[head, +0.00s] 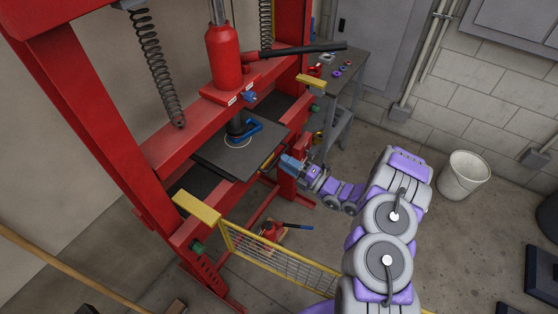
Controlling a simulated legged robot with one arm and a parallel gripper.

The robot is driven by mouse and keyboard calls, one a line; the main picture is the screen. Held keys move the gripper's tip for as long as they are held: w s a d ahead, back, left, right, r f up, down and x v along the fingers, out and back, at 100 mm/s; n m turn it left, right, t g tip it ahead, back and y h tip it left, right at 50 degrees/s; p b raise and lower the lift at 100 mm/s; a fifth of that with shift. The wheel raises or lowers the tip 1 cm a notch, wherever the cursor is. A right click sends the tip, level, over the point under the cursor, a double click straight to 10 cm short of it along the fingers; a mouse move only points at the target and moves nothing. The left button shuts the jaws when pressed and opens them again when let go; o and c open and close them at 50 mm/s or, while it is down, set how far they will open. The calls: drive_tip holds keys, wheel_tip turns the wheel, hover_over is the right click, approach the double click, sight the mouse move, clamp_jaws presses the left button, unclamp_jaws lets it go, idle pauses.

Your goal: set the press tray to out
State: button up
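The press tray (212,152) is a flat dark grey plate inside the red press frame (85,120), under the ram. It juts a little past the front of the press bed. A blue clamp-like part (248,131) and a pale ring mark are on it below the ram. A dark bar with a yellowish part (268,161) shows at the tray's front right edge. My gripper (288,164) is beside this bar, at the right post of the press. Its fingers are small here, and I cannot tell whether they touch the bar or are open or shut.
A yellow mesh guard (270,262) stands low in front of the press. A red jack (270,230) is on the floor behind it. A grey cart (340,85) with small parts stands behind the press. A white bucket (463,176) stands on open floor at right.

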sight(278, 158)
drive_tip(key=x, duration=0.4)
drive_tip(key=shift+s+a+f, duration=0.15)
drive_tip(key=shift+a, duration=0.1)
drive_tip(key=shift+d, duration=0.1)
drive_tip(key=shift+d, duration=0.1)
drive_tip(key=shift+c, duration=0.4)
clamp_jaws()
